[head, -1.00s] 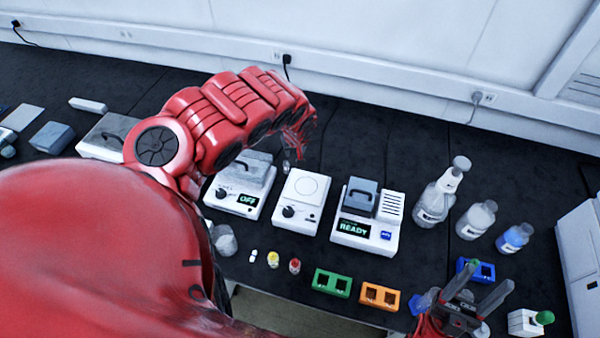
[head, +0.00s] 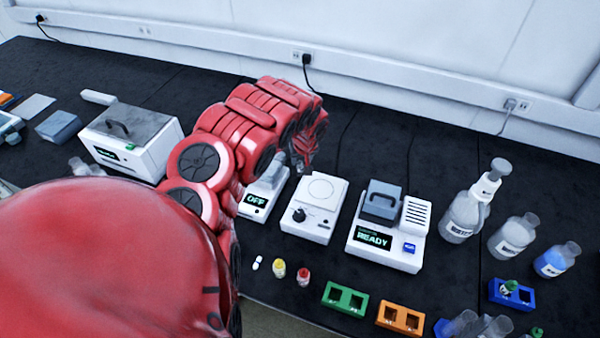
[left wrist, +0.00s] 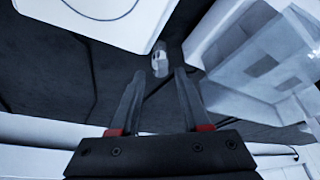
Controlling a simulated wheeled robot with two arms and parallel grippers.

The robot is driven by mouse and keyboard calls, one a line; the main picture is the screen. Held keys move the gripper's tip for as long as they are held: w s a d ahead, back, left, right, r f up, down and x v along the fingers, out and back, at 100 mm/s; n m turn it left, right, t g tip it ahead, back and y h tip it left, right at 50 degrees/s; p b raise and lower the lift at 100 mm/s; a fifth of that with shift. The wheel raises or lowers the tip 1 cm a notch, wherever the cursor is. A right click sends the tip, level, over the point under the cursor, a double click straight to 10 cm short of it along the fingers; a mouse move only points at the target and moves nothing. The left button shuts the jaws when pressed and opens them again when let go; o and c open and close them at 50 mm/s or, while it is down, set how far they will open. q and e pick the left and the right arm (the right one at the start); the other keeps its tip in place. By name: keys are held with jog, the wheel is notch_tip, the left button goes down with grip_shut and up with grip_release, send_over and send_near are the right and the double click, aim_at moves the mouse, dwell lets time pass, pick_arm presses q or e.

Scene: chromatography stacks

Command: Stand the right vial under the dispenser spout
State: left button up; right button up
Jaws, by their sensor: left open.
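My left gripper (head: 302,160) hangs over the back of the bench, near the device showing OFF and the white dial device. In the left wrist view its two fingers (left wrist: 159,72) are apart, and a small clear, pale-labelled item (left wrist: 160,58), perhaps a vial, shows just beyond the tips. No contact is visible. The dispenser looks to be the tall clear bottle (head: 461,218) with a white top, at the right. A green-capped vial (head: 508,287) stands in the blue rack (head: 523,298). Which vial the task means, I cannot tell. My right gripper is out of view.
The READY device (head: 388,243) stands right of the white dial device (head: 310,226). Yellow-capped (head: 278,268) and red-capped (head: 303,277) vials, a green rack (head: 344,298) and an orange rack (head: 400,317) line the front. Clear bottles (head: 514,236) stand at the right.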

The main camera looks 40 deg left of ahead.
aim_at(301, 164)
pick_arm(q)
jog(key=shift+a+f, duration=0.15)
jog(key=shift+f, duration=0.5)
jog(key=shift+w+a+f+p, duration=0.15)
jog(key=shift+f+p, duration=0.15)
jog(key=shift+p, duration=0.05)
jog(key=shift+p+x, duration=0.45)
jog(key=shift+x, duration=0.7)
jog(key=shift+w+f, duration=0.25)
jog(key=shift+f, duration=0.1)
jog(key=shift+w+a+f, duration=0.1)
jog(key=shift+a+f, duration=0.2)
jog(key=shift+f, duration=0.3)
grip_shut()
